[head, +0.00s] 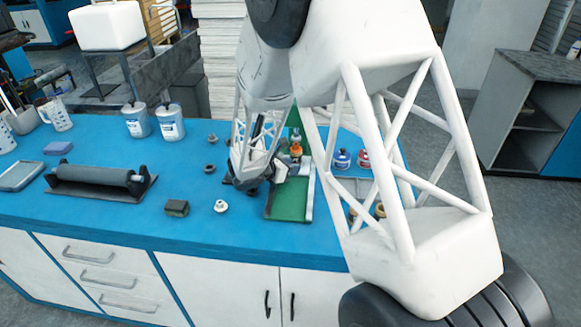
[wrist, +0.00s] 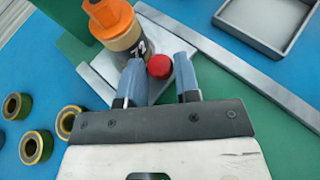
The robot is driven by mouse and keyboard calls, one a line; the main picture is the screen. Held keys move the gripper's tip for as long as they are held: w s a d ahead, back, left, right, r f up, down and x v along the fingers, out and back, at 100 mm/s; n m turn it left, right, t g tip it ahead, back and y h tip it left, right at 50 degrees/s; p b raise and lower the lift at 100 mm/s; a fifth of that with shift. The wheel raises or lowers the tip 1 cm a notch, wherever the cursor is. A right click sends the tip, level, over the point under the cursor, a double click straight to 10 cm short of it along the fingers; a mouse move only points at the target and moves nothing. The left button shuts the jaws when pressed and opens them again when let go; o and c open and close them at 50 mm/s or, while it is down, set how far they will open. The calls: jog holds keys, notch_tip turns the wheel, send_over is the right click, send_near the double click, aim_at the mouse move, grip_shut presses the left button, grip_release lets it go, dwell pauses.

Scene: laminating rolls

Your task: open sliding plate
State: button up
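A light grey sliding plate (wrist: 103,77) lies on a green base (wrist: 235,105), which also shows in the head view (head: 288,205). A round red knob (wrist: 159,66) stands at the plate. My gripper (wrist: 160,68) is low over the plate, its two blue-grey fingers on either side of the knob. The fingers look apart, with a narrow gap at the knob; contact is not clear. In the head view my gripper (head: 278,171) is over the green base, and the knob and plate are mostly hidden.
A bottle with an orange cap (wrist: 110,20) stands close beyond the left finger. A metal rail (wrist: 240,75) runs along the right, with a grey tray (wrist: 265,25) past it. Several dark rings (wrist: 36,147) lie left. A roller (head: 95,176) sits farther left on the blue table.

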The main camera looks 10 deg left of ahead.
grip_shut()
jog(key=shift+s, duration=0.15)
jog(key=s, duration=1.5)
jog(key=shift+s, duration=0.85)
jog(key=shift+o, duration=1)
grip_release()
jog(key=shift+a, duration=0.1)
